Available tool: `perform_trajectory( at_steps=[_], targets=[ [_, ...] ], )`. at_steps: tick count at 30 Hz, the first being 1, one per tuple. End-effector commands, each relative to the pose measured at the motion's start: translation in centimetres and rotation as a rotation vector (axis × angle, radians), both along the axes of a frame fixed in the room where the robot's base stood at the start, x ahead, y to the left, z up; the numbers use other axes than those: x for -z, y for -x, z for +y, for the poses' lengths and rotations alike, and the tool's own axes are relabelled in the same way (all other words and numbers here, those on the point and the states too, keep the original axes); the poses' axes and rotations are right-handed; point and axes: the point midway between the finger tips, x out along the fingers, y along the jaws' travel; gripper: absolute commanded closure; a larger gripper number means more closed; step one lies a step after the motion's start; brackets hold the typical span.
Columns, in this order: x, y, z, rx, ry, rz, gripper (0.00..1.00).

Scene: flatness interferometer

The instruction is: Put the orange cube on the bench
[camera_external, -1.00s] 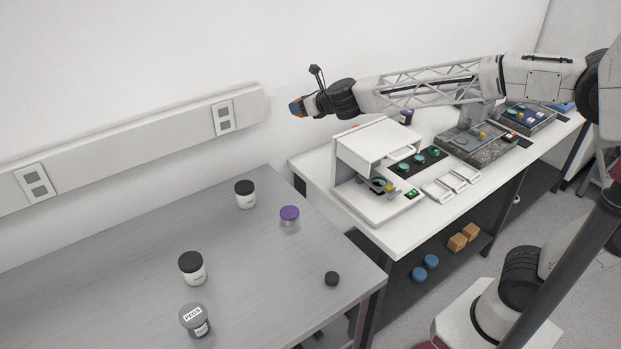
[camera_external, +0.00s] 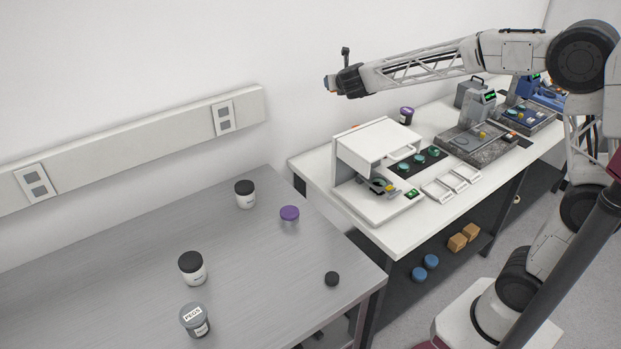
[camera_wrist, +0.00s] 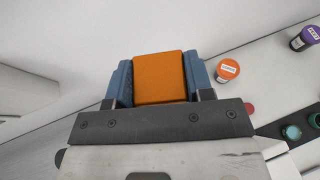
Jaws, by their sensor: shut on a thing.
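The orange cube (camera_wrist: 160,78) sits between the two blue fingers of my gripper (camera_wrist: 160,80) in the wrist view. The fingers are shut on its left and right sides. In the external view my gripper (camera_external: 329,86) is held high in the air above the back left of the white bench (camera_external: 313,168). The cube is too small there to make out clearly. The bench also shows in the wrist view (camera_wrist: 268,75), below the cube and to its right.
A white instrument (camera_external: 385,145) stands on the bench's left part. A purple-lidded jar (camera_external: 406,115) and an orange-lidded jar (camera_wrist: 228,70) stand behind it. A grey steel table (camera_external: 120,275) at left holds several jars. More instruments (camera_external: 480,140) fill the bench's right side.

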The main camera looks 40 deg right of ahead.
Motion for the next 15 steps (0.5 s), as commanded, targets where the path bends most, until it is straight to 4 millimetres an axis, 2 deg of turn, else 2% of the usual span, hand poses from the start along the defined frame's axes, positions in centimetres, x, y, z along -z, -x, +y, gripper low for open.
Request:
perform_trajectory(
  at_steps=[1, 3, 9, 15],
  targets=[
    [0.0, -0.5, -2.1, 0.054, 0.0, 0.0, 0.8],
    [0.0, -0.9, -4.8, 0.127, 0.0, 0.0, 0.8],
    [-0.1, -1.5, -12.4, 0.334, 0.0, 0.0, 0.8],
    [-0.1, -1.2, -19.9, 0.538, -0.001, 0.0, 0.8]
  ],
)
